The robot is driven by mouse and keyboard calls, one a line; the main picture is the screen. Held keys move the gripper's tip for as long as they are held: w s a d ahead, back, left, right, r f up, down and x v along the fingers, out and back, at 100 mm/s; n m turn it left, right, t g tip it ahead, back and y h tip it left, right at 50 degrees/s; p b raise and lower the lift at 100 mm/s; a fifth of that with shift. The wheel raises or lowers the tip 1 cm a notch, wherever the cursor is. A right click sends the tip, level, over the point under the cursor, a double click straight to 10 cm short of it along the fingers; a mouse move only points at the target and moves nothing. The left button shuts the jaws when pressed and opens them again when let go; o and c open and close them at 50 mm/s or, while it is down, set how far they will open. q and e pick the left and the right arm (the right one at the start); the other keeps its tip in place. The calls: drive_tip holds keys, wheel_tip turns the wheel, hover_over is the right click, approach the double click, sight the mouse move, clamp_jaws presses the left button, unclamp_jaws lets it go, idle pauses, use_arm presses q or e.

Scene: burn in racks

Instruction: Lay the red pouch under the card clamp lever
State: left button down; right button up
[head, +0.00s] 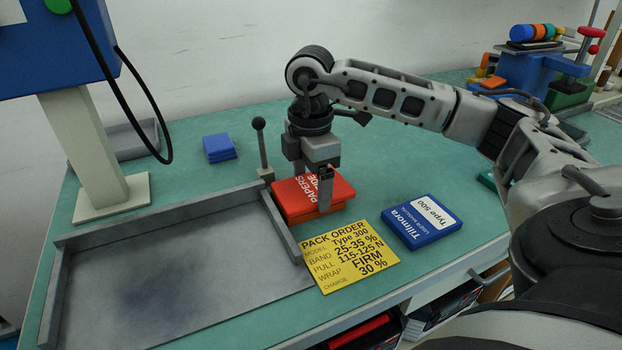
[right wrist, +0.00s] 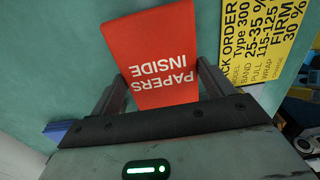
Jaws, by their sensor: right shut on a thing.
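The red pouch (head: 290,196), printed "PAPERS INSIDE", lies flat at or just above the green bench. My right gripper (head: 318,172) points down over it and is shut on it, one finger at each side. In the right wrist view, the pouch (right wrist: 158,40) extends out from between the fingers of the gripper (right wrist: 160,90). A grey lever with a dark ball knob (head: 259,124), seemingly the card clamp lever, stands upright just left of the pouch. The yellow pack order card (head: 348,257) lies in front of the pouch. My left gripper is not in view.
A grey tray (head: 170,211) with raised walls fills the bench's left front. A blue Tillmora manual (head: 421,222) lies to the right. Small blue pads (head: 219,148) lie behind. A post on a pale base (head: 111,197) stands at left. Fixtures (head: 540,80) stand at the far right.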

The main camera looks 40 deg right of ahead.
sight(311, 187)
drive_tip(key=o, duration=0.9)
drive_tip(key=shift+f, duration=0.1)
drive_tip(key=shift+r, duration=0.5)
wheel_tip(311, 187, up, 11)
drive_tip(key=p, duration=0.3)
drive_tip(key=shift+r, duration=0.15)
